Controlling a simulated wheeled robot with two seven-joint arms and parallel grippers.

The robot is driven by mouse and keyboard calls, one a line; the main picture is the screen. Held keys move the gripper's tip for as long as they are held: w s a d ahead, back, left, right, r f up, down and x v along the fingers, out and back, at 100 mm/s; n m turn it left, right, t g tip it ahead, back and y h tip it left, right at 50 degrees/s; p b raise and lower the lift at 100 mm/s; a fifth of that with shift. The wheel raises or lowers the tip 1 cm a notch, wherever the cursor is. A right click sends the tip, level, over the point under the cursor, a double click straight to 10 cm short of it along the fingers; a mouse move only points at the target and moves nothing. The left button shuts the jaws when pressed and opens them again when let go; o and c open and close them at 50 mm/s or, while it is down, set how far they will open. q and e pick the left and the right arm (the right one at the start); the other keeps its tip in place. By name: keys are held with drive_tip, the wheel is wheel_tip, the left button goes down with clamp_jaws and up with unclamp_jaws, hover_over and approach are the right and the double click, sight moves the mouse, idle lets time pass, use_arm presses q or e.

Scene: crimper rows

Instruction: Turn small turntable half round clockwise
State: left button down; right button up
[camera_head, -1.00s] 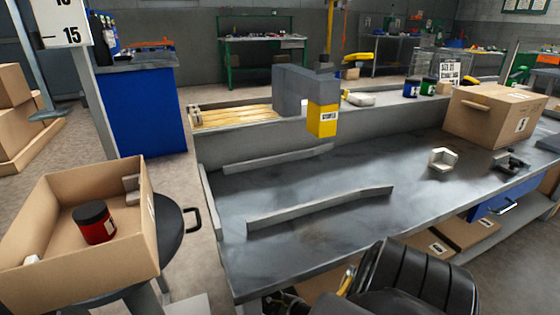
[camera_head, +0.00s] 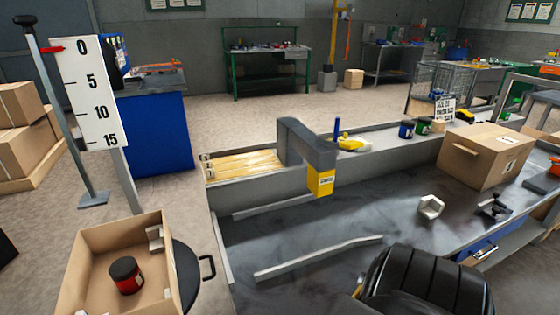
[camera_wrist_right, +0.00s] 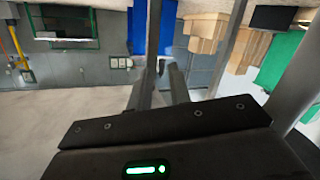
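The small turntable is a dark round plate (camera_head: 187,272) with a black loop handle (camera_head: 208,268) on its right side, at the lower left of the head view. An open cardboard box (camera_head: 88,250) stands on it and hides most of the plate. Inside the box are a black-lidded red jar (camera_head: 126,276) and a pale angled piece (camera_head: 155,238). Neither gripper shows in the head view. The right wrist view shows the dark body of my right gripper across the bottom, far from the turntable.
A white scale board (camera_head: 90,95) on a post stands behind the turntable. A grey workbench (camera_head: 330,220) with low rails lies to the right, with a yellow-headed arch (camera_head: 320,180), a closed carton (camera_head: 485,155) and a hexagonal piece (camera_head: 431,207).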

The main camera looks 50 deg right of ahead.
drive_tip(key=s+a+f+g+y+p, duration=0.1)
drive_tip(key=s+a+g+p, duration=0.5)
drive_tip(key=s+p, duration=0.6)
drive_tip(key=shift+s+a+y, duration=0.15)
drive_tip(key=shift+s+y, duration=0.05)
drive_tip(key=shift+y, duration=0.1)
drive_tip(key=shift+f, duration=0.15)
drive_tip(key=shift+c, duration=0.3)
